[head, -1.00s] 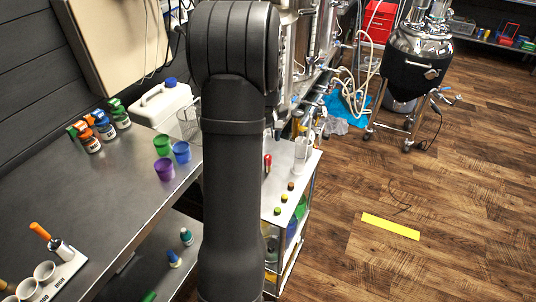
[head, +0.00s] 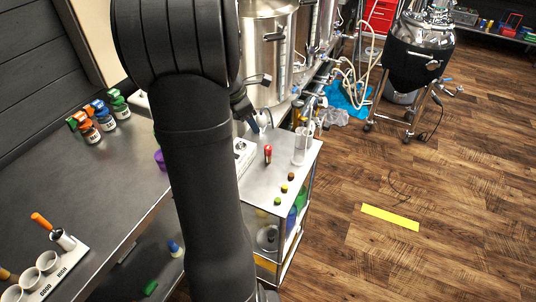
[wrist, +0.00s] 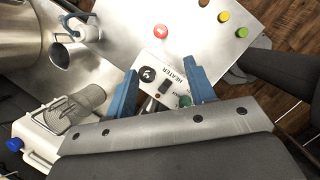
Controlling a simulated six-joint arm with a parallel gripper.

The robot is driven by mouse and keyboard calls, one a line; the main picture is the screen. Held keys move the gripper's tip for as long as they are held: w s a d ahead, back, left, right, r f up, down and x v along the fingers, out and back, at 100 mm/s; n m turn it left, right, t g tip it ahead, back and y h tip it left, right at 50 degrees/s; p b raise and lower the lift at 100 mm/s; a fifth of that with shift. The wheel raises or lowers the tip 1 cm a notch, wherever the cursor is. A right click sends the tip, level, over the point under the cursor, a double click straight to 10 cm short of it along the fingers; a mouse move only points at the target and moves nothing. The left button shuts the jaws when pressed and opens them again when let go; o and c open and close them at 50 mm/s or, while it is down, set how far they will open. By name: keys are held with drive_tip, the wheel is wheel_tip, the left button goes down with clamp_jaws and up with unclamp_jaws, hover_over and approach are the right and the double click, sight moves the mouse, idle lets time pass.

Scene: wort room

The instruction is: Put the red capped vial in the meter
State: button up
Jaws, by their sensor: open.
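The red capped vial (head: 268,153) stands upright on the steel top of the small cart. Its round red cap also shows from above in the wrist view (wrist: 160,32). A white box (wrist: 158,78) with a dark round knob and a label that seems to read "HEATER" lies below the vial in the wrist view; I cannot tell whether it is the meter. Part of it shows beside my arm in the head view (head: 243,148). My gripper (wrist: 161,66) is open, its blue fingers apart and empty over the white box. The vial is beyond the fingertips.
Yellow, green and brown capped items stand along the cart's edge (head: 284,189). Clear cylinders (head: 303,142) stand at its back. Steel kettles (head: 270,45) rise behind. A white jug (wrist: 45,138) and wire basket (wrist: 85,105) lie left in the wrist view.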

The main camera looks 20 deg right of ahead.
drive_tip(key=n, duration=0.1)
approach(267, 147)
drive_tip(key=shift+n, duration=0.3)
drive_tip(key=x, duration=0.5)
drive_tip(key=shift+w+f, duration=0.15)
drive_tip(key=shift+f, duration=0.25)
drive_tip(key=shift+x, duration=2.8)
drive_tip(key=shift+s, duration=0.2)
clamp_jaws()
drive_tip(key=shift+r, duration=0.15)
